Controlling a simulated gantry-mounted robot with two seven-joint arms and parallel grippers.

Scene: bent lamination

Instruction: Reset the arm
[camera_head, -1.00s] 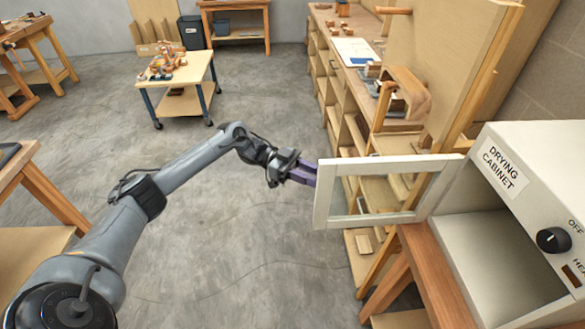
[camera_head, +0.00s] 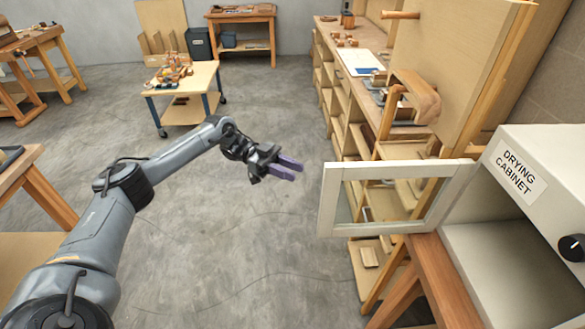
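My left gripper (camera_head: 290,168) is at the middle of the head view, in the air above the concrete floor. Its two purple fingers are spread apart with nothing between them. It is a short way left of the open door (camera_head: 328,200) of the drying cabinet and apart from it. The door has a white frame and a clear pane. The white drying cabinet (camera_head: 560,165) stands at the right edge, its inside partly in view and empty where I can see it. My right gripper is not in view.
Wooden shelving with a workbench top (camera_head: 350,60) runs along the right, behind the door. A wheeled cart (camera_head: 205,78) with wooden parts stands at the back left. A wooden table (camera_head: 45,190) is at the left edge. The floor (camera_head: 240,240) in the middle is clear.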

